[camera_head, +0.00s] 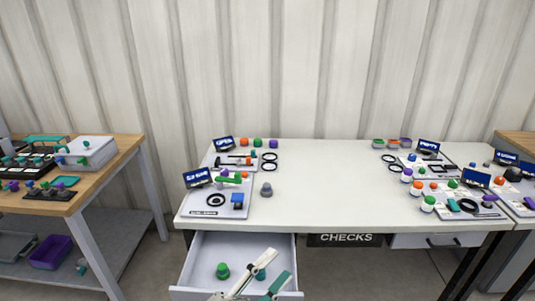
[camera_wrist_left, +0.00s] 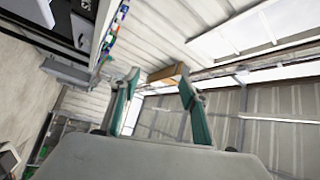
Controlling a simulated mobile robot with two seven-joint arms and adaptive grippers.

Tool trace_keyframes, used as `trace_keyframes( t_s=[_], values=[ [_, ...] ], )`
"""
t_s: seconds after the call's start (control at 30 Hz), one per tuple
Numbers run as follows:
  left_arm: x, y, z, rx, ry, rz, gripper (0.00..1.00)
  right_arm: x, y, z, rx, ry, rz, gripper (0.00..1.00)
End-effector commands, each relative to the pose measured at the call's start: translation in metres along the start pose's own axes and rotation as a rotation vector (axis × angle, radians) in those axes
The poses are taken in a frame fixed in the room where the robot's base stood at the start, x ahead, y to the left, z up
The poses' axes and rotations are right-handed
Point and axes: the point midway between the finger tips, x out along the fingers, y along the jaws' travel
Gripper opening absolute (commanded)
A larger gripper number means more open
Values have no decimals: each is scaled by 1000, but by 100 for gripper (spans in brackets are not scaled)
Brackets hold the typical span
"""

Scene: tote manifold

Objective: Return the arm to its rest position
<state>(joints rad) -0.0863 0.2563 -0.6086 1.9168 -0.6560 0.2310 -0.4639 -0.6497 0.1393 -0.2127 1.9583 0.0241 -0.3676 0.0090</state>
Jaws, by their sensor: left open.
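My left gripper (camera_head: 275,268) shows at the bottom of the head view, over the open drawer (camera_head: 196,262) of the white table (camera_head: 330,208). Its teal-tipped fingers are spread apart with nothing between them. In the left wrist view my left gripper (camera_wrist_left: 160,88) also has its two teal fingers wide apart and empty, facing the corrugated wall and windows. My right gripper is in neither view.
A green knob (camera_head: 222,271) lies in the drawer. Trays with small parts and screens stand at the left and right of the white table, and its middle is clear. A wooden bench (camera_head: 115,160) with bins is at the left.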

Motion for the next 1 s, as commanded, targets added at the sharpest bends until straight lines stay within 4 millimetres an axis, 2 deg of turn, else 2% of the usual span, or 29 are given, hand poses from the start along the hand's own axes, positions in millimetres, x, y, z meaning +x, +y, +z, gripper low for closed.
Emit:
trace_keyframes(
  t_s=[0.03,0.1,0.23,0.3,0.4,0.53,0.6,0.7,1.0],
  values=[
    [-21,15,26,-119,-114,17,45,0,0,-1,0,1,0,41],
    [-51,35,59,-274,-261,34,45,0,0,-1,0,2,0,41],
    [-117,76,104,-529,-513,58,45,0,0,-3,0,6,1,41],
    [-156,99,120,-653,-639,66,45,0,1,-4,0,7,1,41],
    [-210,128,134,-808,-800,72,45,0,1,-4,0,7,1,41],
    [-265,156,139,-951,-954,73,45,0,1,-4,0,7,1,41],
    [-285,165,138,-1001,-1007,71,45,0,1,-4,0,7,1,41],
    [-301,172,138,-1040,-1051,70,45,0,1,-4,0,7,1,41],
    [-305,174,138,-1051,-1062,70,45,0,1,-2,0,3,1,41]
  ],
)
